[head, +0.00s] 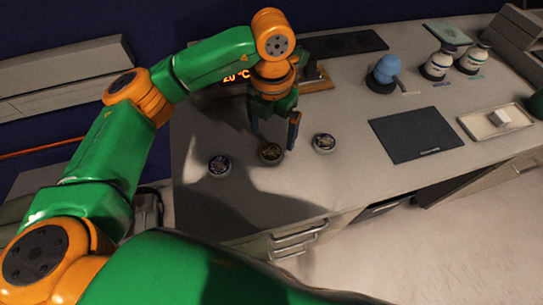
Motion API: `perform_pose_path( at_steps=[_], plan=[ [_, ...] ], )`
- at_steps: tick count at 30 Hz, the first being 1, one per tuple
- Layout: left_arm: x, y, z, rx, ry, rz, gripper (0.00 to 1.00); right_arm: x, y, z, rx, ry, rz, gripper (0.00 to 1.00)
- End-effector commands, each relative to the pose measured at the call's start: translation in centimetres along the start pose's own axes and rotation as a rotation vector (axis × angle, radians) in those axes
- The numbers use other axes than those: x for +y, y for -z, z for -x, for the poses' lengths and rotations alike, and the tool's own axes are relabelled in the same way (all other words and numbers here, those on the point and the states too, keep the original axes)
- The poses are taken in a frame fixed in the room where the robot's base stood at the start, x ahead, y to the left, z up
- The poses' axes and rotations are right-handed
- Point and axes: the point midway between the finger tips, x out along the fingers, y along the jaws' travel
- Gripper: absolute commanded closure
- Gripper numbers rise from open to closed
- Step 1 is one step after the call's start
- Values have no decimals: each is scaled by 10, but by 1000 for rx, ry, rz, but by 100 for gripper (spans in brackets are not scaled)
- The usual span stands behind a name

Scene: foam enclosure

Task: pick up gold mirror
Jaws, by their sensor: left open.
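Three small round discs in dark mounts stand in a row on the grey worktop. The middle disc (271,153) looks gold-brown and seems to be the gold mirror. The left disc (220,165) looks bluish-grey and the right disc (324,142) pale silver. My left gripper (275,138) points down over the middle disc, its fingers open and spread to either side of it. Nothing shows between the fingers. I cannot tell how high the fingertips are above the worktop. My right gripper is not in view.
The worktop (350,195) is clear in front of the discs. A dark mat (417,134) lies to the right, with a pale tray (477,128) beyond it. A blue-topped object (386,70) and white bottles (438,65) stand farther back. A lit temperature display (236,76) is behind my arm.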

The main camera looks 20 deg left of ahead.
Motion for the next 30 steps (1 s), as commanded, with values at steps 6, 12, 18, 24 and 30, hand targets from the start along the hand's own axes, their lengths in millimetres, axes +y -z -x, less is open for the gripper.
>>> perform_pose_path(
  at_steps=[6,12,18,24,30],
  plan=[
    [0,4,-31,8,-1,0,2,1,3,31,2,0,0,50],
    [0,2,-58,1,-1,0,2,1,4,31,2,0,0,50],
    [0,2,-59,0,-1,0,13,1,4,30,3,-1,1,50],
    [0,2,-59,0,-1,0,67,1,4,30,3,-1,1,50],
    [0,2,-58,0,-1,0,96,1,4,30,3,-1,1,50]
  ],
)
